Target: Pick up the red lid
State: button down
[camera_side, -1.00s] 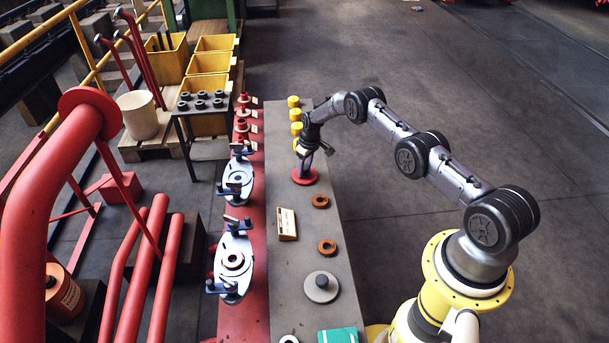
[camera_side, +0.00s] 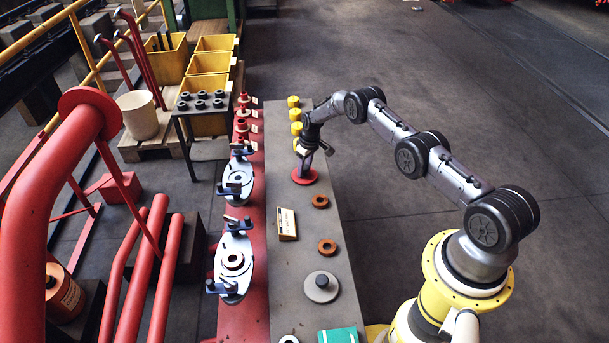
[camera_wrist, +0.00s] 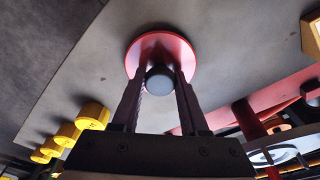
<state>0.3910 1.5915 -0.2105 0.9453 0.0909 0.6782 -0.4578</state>
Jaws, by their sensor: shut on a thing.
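The red lid (camera_side: 311,178) is a round red disc on the grey bench top, below my gripper (camera_side: 304,168) in the side view. In the wrist view the red lid (camera_wrist: 184,48) lies ahead of the fingers, with a round grey knob (camera_wrist: 160,80) at its middle. My gripper (camera_wrist: 160,84) is shut on this knob, one finger on each side. The lid looks flat on the bench or very close to it; I cannot tell whether there is a gap. The fingers hide part of the lid.
Several yellow caps (camera_side: 296,114) stand just behind my gripper. Two brown rings (camera_side: 320,201), a small sign (camera_side: 287,224), a grey lid (camera_side: 320,287) and a green item (camera_side: 338,335) are nearer on the grey bench (camera_side: 300,260). Clamped discs (camera_side: 234,262) stand on the red strip to the left.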

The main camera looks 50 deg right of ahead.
jog(key=shift+w+r, duration=0.1)
jog(key=shift+r, duration=0.05)
jog(key=shift+r, duration=0.1)
jog(key=shift+r, duration=0.45)
notch_tip(320, 180, up, 2)
jog(key=shift+r, duration=0.2)
jog(key=s+a+r, duration=0.5)
jog(key=s+r, duration=0.4)
jog(key=s, duration=0.4)
jog(key=shift+r, duration=0.2)
